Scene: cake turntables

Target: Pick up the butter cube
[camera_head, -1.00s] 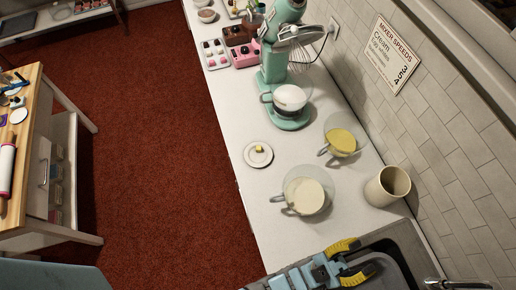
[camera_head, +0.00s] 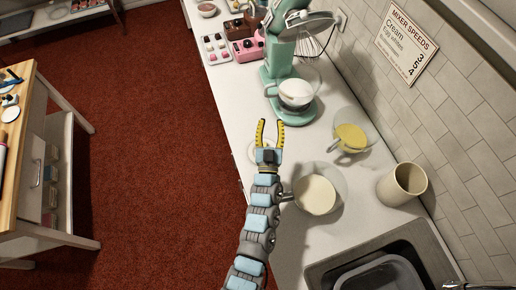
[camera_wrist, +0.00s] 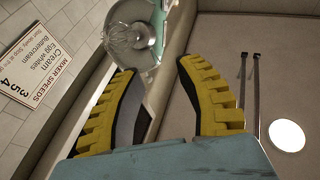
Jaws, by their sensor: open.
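The butter cube is not visible now. In the head view, my gripper (camera_head: 271,124) covers most of the small white saucer (camera_head: 252,151) where a yellow cube showed earlier. My gripper has yellow ridged fingers, spread apart and pointing toward the mixer. Nothing shows between the fingers. In the wrist view, the open fingers (camera_wrist: 160,66) frame part of the mixer's whisk and bowl, and no cube shows there. I cannot tell how high my gripper is above the saucer.
A cup of cream (camera_head: 315,196) stands close right of my arm. The sink (camera_head: 345,262) is in front. The tiled wall bounds the right.

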